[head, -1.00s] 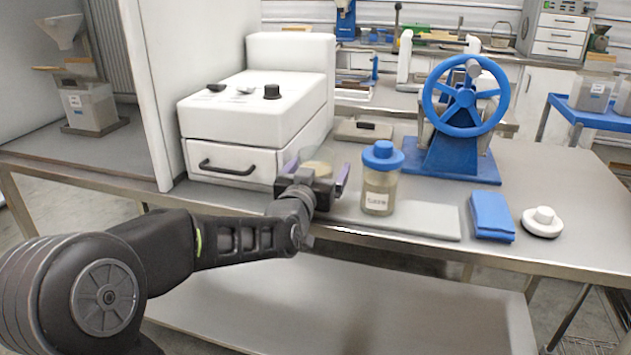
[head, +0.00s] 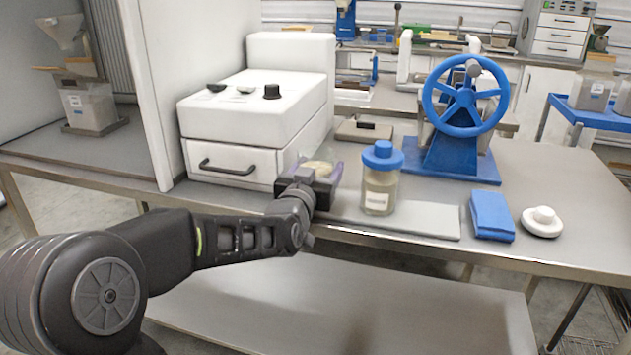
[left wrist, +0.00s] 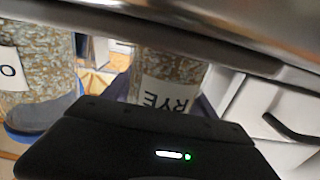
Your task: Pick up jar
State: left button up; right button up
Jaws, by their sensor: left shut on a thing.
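A clear jar of speckled grain with a white label reading RYE (left wrist: 168,80) is between the fingers of my left gripper in the left wrist view. In the head view only its pale round top (head: 318,168) shows; my gripper hides the rest. My left gripper (head: 320,177) is shut on this jar at the table's front edge, left of a blue-lidded jar. That blue-lidded jar (head: 380,190) stands upright with a white label, apart from my gripper. It also shows at the left of the left wrist view (left wrist: 40,60). My right gripper is not in view.
A white box with a drawer (head: 235,165) stands close behind and left of my gripper. A pale flat board (head: 425,221), a folded blue cloth (head: 492,216) and a white round knob-topped piece (head: 542,222) lie to the right. A blue handwheel device (head: 455,150) stands behind them.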

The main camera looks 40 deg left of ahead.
pick_arm(q)
jog(key=c, duration=1.1)
jog(key=shift+r, duration=0.1)
notch_tip(320, 180, up, 10)
jog(key=shift+p, duration=1.05)
